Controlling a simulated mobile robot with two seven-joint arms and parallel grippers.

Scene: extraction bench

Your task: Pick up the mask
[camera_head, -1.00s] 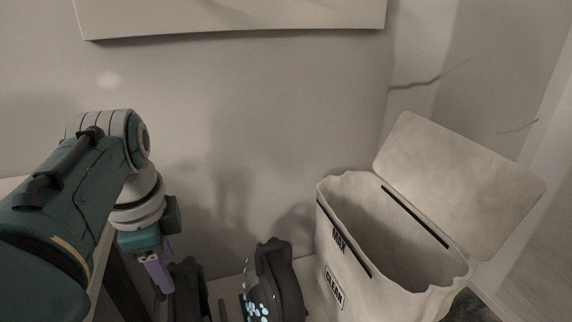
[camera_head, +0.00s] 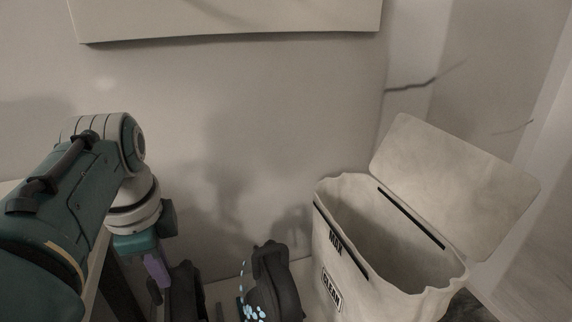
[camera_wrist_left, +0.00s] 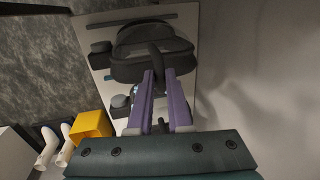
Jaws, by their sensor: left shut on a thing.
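My left gripper (camera_wrist_left: 161,75) comes down from the left arm, and its purple finger also shows in the head view (camera_head: 156,269). In the left wrist view its two purple fingers are closed on a dark strap-like part of the mask (camera_wrist_left: 128,70). The mask is dark grey to black with a rounded, open frame. In the head view a dark part (camera_head: 187,292) stands beside the fingers, and a dark curved piece with light blue spots (camera_head: 273,285) is further right. I cannot tell whether these two join, as the bottom edge cuts them off. My right gripper is not in view.
A pale bin (camera_head: 338,262) with "CLEAN" on its side stands open at the right, its lid (camera_head: 455,185) tilted back. A wall is behind. The left wrist view shows a light board (camera_wrist_left: 185,22), a yellow box (camera_wrist_left: 91,125) and white pipe-like pieces (camera_wrist_left: 47,148).

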